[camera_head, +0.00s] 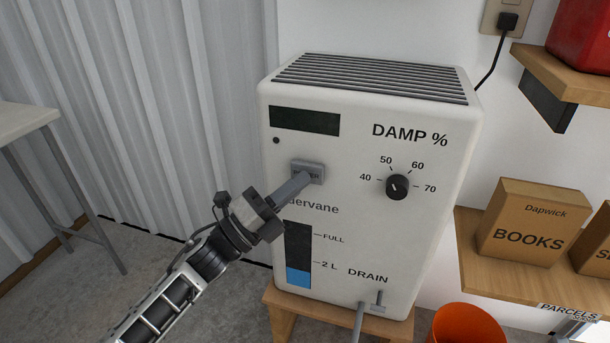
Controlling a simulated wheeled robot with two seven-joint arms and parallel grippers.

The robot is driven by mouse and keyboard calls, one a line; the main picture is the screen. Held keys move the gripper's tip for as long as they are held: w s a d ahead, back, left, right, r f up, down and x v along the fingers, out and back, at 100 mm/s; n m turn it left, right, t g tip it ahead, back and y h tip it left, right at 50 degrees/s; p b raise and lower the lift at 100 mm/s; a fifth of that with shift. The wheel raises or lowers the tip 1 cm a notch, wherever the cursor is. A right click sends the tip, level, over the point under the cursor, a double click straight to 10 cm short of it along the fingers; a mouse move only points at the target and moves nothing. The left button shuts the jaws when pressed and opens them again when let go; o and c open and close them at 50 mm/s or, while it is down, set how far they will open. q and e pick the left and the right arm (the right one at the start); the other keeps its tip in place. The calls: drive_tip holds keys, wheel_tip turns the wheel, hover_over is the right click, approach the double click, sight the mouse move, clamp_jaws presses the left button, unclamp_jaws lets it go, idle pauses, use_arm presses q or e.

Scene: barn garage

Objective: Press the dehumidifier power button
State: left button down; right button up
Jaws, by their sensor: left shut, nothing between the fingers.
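The white dehumidifier (345,240) stands on a small wooden stand (283,310), with a vented top. Its grey power button (315,167) is on the upper left of the front, below a dark display (305,121) that shows no digits. My left gripper (305,178) comes in from the lower left and is shut and empty. Its fingertips overlap the lower part of the button in the picture and hide some of its lettering; I cannot tell whether they touch it. My right gripper is not in view.
A damp dial (397,187) is right of the button. Below are a water gauge (299,257) and a drain tap (378,300). An orange bucket (467,324) stands lower right. A shelf at right holds a BOOKS box (520,235). A table (25,121) stands at left.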

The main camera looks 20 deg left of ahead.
use_arm(q)
drive_tip(key=shift+w, duration=0.45)
idle(0.5)
drive_tip(key=shift+a, duration=0.1)
drive_tip(key=shift+s, duration=0.9)
drive_tip(key=shift+s+p, duration=0.85)
drive_tip(key=shift+s, duration=1.65)
